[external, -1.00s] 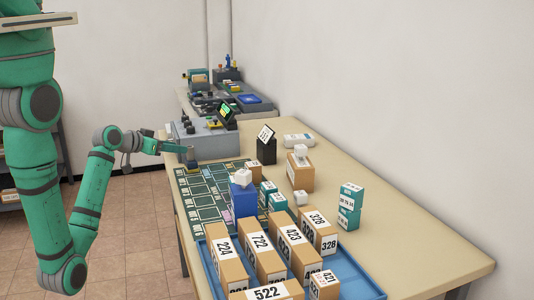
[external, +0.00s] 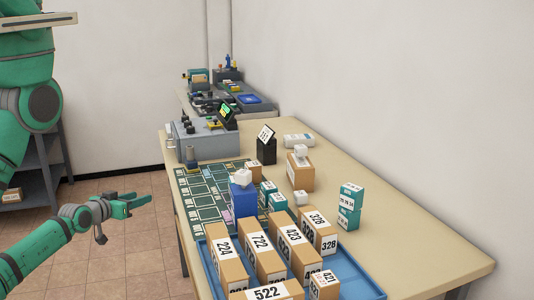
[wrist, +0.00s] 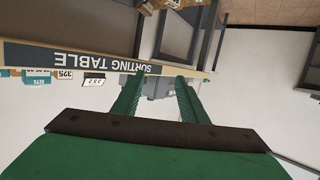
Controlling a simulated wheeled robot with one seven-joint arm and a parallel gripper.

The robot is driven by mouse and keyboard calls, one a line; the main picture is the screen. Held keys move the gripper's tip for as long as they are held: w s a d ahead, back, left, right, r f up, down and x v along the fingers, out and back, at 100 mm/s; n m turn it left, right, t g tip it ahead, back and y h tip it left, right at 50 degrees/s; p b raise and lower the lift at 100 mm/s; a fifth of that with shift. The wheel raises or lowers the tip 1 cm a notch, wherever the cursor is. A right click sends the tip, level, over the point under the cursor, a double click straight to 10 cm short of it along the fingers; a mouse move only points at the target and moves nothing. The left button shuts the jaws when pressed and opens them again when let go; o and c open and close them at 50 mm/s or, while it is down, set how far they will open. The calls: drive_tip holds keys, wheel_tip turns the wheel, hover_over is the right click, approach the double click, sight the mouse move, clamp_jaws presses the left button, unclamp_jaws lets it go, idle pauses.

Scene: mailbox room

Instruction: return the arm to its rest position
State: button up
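My gripper (external: 141,204) is at the left in the external view, clear of the table's left edge and over the tiled floor. My green arm reaches in from the lower left corner. In the wrist view my gripper (wrist: 159,80) shows two green fingers spread apart, with nothing between them. The wrist picture is upside down, with the table's front edge (wrist: 60,55) reading SORTING TABLE beyond the fingers.
The sorting table (external: 400,235) carries a blue tray (external: 360,275) of numbered boxes, a green grid mat (external: 202,213), a blue block (external: 243,202) and a grey machine (external: 205,143). A grey shelf (external: 42,170) stands at the left. Floor between is clear.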

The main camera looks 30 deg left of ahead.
drive_tip(key=s+d+r+m+h, duration=0.1)
drive_tip(key=s+d, duration=0.3)
drive_tip(key=s, duration=1)
drive_tip(key=shift+s+d+r, duration=0.2)
drive_tip(key=shift+r, duration=0.45)
